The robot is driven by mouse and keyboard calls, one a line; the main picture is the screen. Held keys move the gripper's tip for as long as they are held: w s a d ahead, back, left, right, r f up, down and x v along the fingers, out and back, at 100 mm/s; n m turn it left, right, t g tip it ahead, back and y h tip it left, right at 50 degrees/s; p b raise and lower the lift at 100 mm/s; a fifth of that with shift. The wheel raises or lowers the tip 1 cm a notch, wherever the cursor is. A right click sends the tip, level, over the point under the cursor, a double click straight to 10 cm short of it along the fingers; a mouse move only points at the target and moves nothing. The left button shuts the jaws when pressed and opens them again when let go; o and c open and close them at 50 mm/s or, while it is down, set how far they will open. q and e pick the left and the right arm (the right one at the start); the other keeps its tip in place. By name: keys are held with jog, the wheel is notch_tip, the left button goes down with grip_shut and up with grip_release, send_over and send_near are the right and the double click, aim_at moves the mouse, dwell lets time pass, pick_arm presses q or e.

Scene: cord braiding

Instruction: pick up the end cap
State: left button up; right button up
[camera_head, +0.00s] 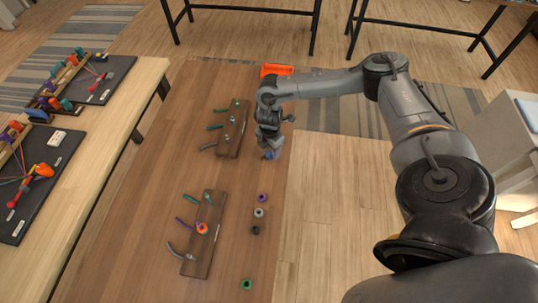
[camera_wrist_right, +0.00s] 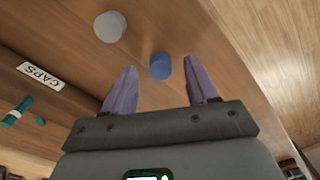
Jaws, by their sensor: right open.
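In the right wrist view a blue end cap (camera_wrist_right: 160,66) stands on the brown wooden table top, in line with the gap between my fingertips. My right gripper (camera_wrist_right: 158,78) is open, with one purple finger to each side of the cap and nothing held. In the head view the right gripper (camera_head: 267,147) points down over the table, and a bit of blue (camera_head: 270,155) shows at its fingertips. A grey-white cap (camera_wrist_right: 110,26) stands apart, up and left of the blue one in the wrist view. My left gripper is not in view.
Purple (camera_head: 262,198), grey (camera_head: 258,212), dark (camera_head: 255,230) and green (camera_head: 246,284) caps stand along the table's right side. A "CAPS" label (camera_wrist_right: 40,75) lies left.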

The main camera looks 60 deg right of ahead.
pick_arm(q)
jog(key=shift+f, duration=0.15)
pick_arm(e)
jog(key=shift+f, duration=0.75)
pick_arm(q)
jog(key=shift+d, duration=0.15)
pick_arm(e)
grip_shut()
jog(key=shift+r, duration=0.15)
